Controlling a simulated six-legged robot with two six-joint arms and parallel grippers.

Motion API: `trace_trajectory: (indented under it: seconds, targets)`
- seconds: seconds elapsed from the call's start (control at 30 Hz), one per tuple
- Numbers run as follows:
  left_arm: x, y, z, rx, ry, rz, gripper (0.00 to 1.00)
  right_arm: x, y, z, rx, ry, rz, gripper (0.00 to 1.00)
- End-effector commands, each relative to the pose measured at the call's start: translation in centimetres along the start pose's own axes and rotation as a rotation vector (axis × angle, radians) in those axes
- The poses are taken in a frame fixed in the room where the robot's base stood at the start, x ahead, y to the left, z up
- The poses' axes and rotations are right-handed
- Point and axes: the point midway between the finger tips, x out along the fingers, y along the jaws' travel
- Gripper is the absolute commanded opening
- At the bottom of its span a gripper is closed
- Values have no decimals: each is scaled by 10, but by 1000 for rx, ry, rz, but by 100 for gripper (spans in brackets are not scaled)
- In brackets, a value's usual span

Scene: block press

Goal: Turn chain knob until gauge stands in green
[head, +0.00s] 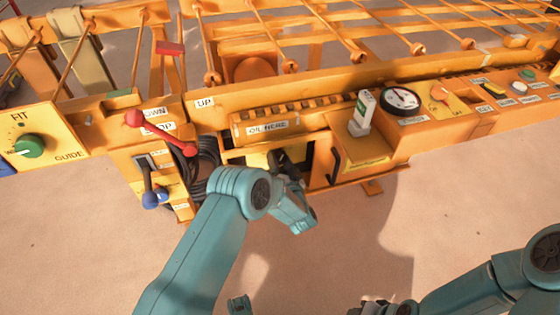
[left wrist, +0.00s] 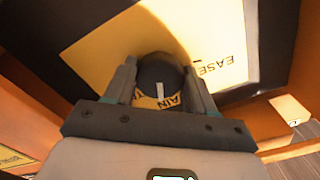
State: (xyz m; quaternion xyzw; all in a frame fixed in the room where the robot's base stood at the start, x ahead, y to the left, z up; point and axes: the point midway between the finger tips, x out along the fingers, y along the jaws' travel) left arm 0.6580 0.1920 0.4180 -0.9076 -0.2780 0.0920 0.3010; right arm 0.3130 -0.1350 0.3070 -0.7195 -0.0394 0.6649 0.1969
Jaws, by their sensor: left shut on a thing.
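The chain knob (left wrist: 160,75) is dark and round with a white mark, on a yellow plate lettered "EASE" (left wrist: 215,67). In the left wrist view my left gripper (left wrist: 160,85) is shut on it, one finger on each side. In the head view the left gripper (head: 285,165) reaches into the recess under the "OIL HERE" box, and the knob is hidden there. The round white gauge (head: 401,98) is on the console to the right; its needle's exact place is too small to tell. My right gripper (head: 382,307) is partly cut off at the bottom edge.
A red-knobbed lever (head: 160,130) and a blue-knobbed lever (head: 152,197) stand left of the recess, near black hoses (head: 205,165). A green knob (head: 29,146) is far left. The floor in front is clear.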

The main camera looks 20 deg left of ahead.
Motion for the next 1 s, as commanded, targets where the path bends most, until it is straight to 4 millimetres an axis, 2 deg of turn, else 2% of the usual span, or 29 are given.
trace_trajectory:
  seconds: [0.4, 0.97, 1.0]
  targets:
    - [-1, 0, 1, 202, -1, 2, 24, -3, -1, 2, 2, -8, 0, 39]
    - [-1, 0, 1, 235, -2, 2, 24, -3, -1, 2, 2, -8, 0, 39]
    - [-1, 0, 1, 235, -2, 2, 58, -3, -1, 2, 2, -8, 0, 39]
